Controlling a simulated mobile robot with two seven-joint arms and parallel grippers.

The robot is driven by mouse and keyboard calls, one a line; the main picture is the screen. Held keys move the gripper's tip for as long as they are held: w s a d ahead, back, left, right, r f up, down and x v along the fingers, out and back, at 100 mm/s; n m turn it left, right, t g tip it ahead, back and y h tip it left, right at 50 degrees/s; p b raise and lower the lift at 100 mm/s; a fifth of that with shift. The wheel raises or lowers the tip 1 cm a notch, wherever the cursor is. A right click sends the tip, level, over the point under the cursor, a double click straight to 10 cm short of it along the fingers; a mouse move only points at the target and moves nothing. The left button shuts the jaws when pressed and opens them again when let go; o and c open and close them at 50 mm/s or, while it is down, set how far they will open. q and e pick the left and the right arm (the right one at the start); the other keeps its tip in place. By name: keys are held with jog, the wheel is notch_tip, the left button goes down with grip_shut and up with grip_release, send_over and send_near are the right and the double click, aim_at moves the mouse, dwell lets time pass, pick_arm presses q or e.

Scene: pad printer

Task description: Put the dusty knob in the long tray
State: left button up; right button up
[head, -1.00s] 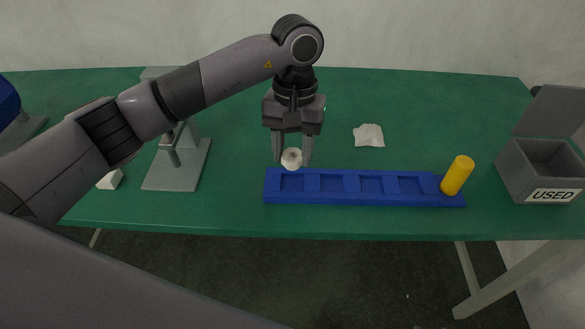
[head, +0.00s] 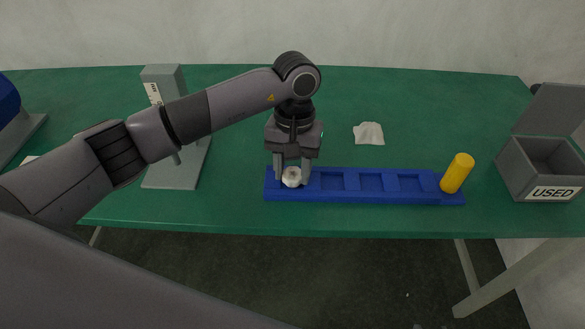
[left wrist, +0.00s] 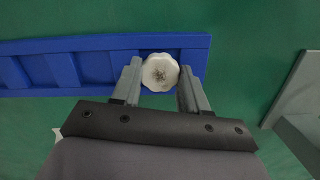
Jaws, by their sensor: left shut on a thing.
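The dusty knob (head: 291,177) is white with a brownish speckled patch on its face. It also shows in the left wrist view (left wrist: 160,72), between the two fingers. My left gripper (head: 291,175) is shut on the knob, pointing down at the leftmost compartment of the long tray. The long tray (head: 350,197) is blue with a row of square compartments; it also shows in the left wrist view (left wrist: 110,42). The knob is at or just above the leftmost compartment; I cannot tell whether it touches the floor of it. My right gripper is not in view.
A yellow cylinder (head: 457,173) stands at the tray's right end. A grey open bin marked USED (head: 540,170) is at the far right. A white cloth (head: 369,133) lies behind the tray. A grey stand (head: 165,95) is at the left, behind my arm.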

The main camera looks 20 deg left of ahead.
aim_at(294, 167)
pick_arm(q)
jog(key=shift+s+f+b, duration=0.25)
jog(key=shift+f+b, duration=0.1)
jog(key=shift+f, duration=0.4)
jog(key=o, duration=1)
jog(key=shift+w, duration=0.1)
jog(key=shift+a+r+p, duration=0.15)
jog(key=shift+r+p, duration=0.45)
jog(key=shift+p, duration=0.25)
jog(key=shift+w+r+b, duration=0.2)
jog(key=shift+w+r, duration=0.1)
jog(key=shift+r, duration=1.75)
jog(key=shift+w+r+b, duration=0.25)
jog(key=shift+r, duration=1.8)
jog(key=shift+w+r+b, duration=0.2)
jog(key=shift+w+r, duration=0.1)
jog(key=shift+r, duration=1.75)
jog(key=shift+f, duration=0.1)
